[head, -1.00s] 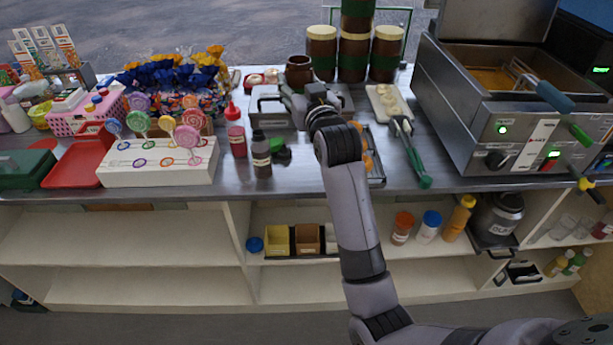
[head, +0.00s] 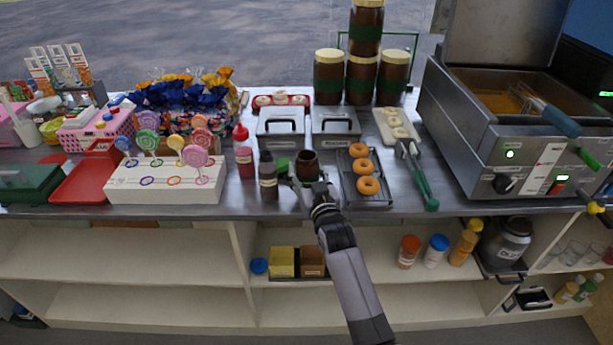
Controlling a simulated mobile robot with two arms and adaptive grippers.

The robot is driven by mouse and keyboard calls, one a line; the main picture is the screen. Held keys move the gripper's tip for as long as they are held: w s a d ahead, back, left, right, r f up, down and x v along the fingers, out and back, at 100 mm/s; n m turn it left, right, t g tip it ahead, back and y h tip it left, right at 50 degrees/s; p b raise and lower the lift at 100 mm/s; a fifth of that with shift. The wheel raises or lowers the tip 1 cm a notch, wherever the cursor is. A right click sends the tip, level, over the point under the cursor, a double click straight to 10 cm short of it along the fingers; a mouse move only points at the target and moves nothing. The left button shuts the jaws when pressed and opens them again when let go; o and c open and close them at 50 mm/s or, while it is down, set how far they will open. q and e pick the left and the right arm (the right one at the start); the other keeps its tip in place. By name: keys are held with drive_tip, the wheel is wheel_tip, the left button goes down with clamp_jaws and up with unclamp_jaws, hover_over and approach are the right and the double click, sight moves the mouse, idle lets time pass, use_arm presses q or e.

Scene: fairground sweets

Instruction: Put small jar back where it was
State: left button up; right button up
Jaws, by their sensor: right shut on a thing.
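The small jar (head: 307,166) is dark brown, open-topped and upright, with no lid on it. It is at the front of the metal counter, between the dark squeeze bottle and the donut tray. My right gripper (head: 305,183) is shut on it from the front; the fingers are small and partly hidden. I cannot tell whether the jar's base touches the counter. A small green thing (head: 282,165), perhaps a lid, is just left of the jar. My left gripper is not in view.
Two lidded metal bins (head: 335,123) stand behind the jar. A dark squeeze bottle (head: 268,175) and a red bottle (head: 244,152) are to the left. A tray (head: 378,203) with donuts is close on the right. Large brown jars (head: 328,77) are stacked at the back.

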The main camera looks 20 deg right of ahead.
drive_tip(key=shift+f, duration=0.5)
drive_tip(key=shift+f, duration=0.2)
drive_tip(key=o, duration=1.5)
drive_tip(key=shift+o, duration=0.2)
drive_tip(key=shift+r, duration=0.2)
drive_tip(key=s, duration=1.2)
drive_tip(key=shift+a, duration=0.15)
